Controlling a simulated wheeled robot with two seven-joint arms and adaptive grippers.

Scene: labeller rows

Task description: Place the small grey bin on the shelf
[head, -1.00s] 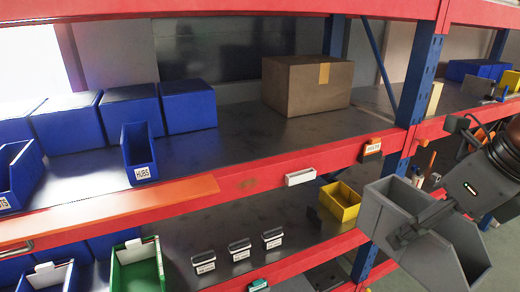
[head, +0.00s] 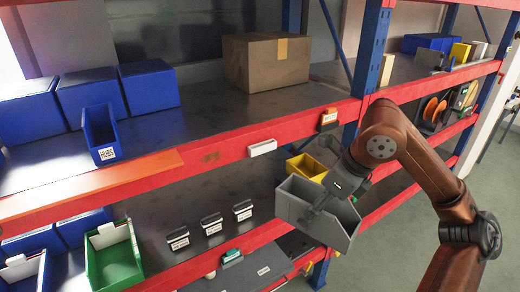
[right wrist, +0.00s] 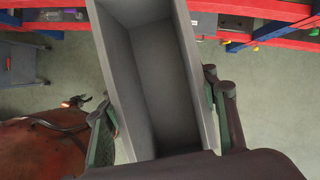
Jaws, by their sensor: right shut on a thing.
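The small grey bin (head: 292,207) is in my right gripper (head: 322,204), in front of the racking at about the height of the lower shelf. Its open top shows in the head view and it looks tilted. In the right wrist view the empty grey bin (right wrist: 165,80) sits between the fingers (right wrist: 160,125), one on each side. The upper shelf (head: 200,120) and the lower shelf (head: 190,205) have red front beams. My left gripper is not in view.
A cardboard box (head: 266,62) and blue bins (head: 150,90) stand on the upper shelf. A green bin (head: 115,262), small labelled holders (head: 211,223) and a yellow bin (head: 307,167) are on the lower one.

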